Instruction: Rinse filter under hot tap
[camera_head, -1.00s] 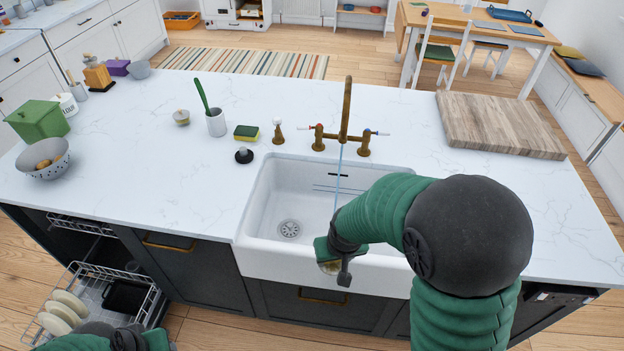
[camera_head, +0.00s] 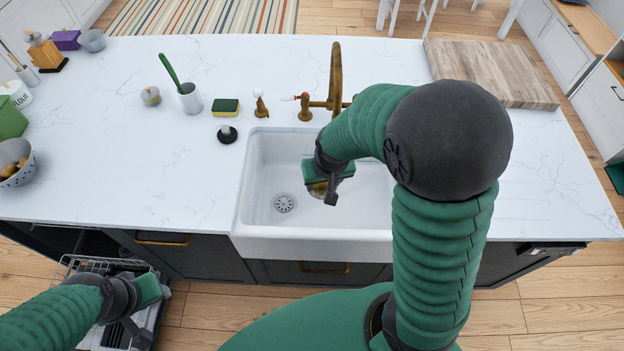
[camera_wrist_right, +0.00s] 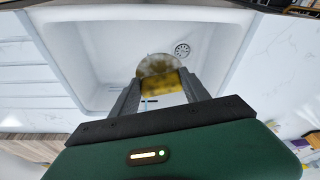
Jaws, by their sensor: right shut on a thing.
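The filter, a round yellow-brown disc, is between the fingers of my right gripper (camera_head: 326,194); it shows best in the right wrist view (camera_wrist_right: 158,68), with only a small part in the head view. My right gripper is shut on it over the white sink (camera_head: 262,172), right of the drain. The brass tap (camera_head: 335,70) stands behind the sink, its red-marked hot handle (camera_head: 290,98) on the left. My right arm hides the other handle and the space below the spout, so I cannot tell whether water runs. My left gripper (camera_head: 138,312) is low at the left, above the dishwasher rack; its jaws are unclear.
A sponge (camera_head: 227,107), a black stopper (camera_head: 227,134) and a cup with a green-handled brush (camera_head: 190,98) stand left of the sink. A wooden board (camera_head: 485,72) lies at the back right. The counter right of the sink is clear. The dishwasher rack (camera_head: 90,268) is pulled out below.

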